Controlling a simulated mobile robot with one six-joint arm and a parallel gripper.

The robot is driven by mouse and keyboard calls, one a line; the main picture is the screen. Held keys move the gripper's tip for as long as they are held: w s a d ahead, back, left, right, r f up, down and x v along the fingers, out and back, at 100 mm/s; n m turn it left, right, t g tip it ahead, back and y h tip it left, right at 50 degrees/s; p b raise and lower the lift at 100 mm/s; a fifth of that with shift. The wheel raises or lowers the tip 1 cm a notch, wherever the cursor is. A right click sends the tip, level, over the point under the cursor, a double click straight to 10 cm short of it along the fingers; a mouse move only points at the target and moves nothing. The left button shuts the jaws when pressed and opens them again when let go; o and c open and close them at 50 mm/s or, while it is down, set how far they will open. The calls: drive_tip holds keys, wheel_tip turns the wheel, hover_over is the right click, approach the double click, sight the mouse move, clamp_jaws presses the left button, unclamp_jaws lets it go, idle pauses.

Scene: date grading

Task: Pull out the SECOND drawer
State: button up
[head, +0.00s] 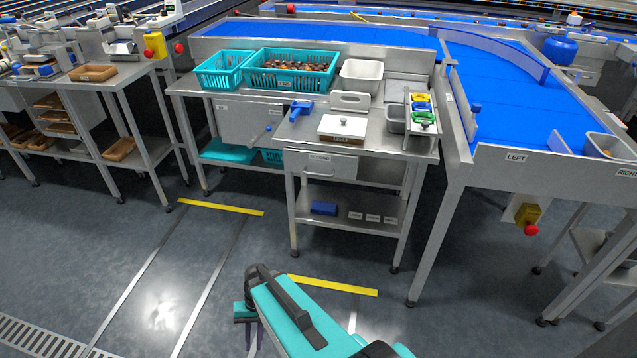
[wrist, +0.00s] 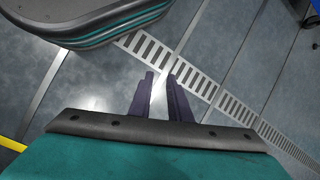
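A steel drawer front (head: 330,163) with a small label and a bar handle sits under the top of the front table (head: 385,150). It looks closed. Another steel front (head: 240,122) with a label shows under the table behind and to the left, partly hidden; a handle sticks out near its right side. The label writing is too small to read. My gripper (head: 254,338) is low in front of the tables, far from both fronts, pointing down. In the wrist view its two dark fingers (wrist: 161,76) stand apart, with only floor between them.
Teal crates (head: 222,70) stand behind. A blue conveyor (head: 500,90) runs at right. A floor drain (wrist: 230,103) lies below my gripper. Floor before the tables is clear.

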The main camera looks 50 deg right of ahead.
drive_tip(key=w+d+r+m+t+y+b, duration=0.25)
drive_tip(key=w+d+m+t+b, duration=0.25)
drive_tip(key=w+d, duration=0.6)
drive_tip(key=m+t+h+b, duration=0.4)
drive_tip(key=m+t+b, duration=0.6)
drive_tip(key=t+b, duration=0.35)
approach(318, 175)
drive_tip(key=s+d+r, duration=0.1)
drive_tip(key=s+d, duration=0.1)
drive_tip(key=s, duration=0.1)
drive_tip(key=shift+a+r+g+y, duration=0.15)
drive_tip(key=shift+a+g+y, duration=0.05)
drive_tip(key=shift+g+y, duration=0.2)
drive_tip(key=shift+b, duration=0.3)
drive_tip(key=shift+h, duration=0.25)
drive_tip(key=b+x, duration=0.3)
drive_tip(key=x, duration=1)
drive_tip(key=shift+w+a+f, duration=0.15)
drive_tip(key=shift+w+f, duration=0.1)
drive_tip(key=shift+w, duration=0.1)
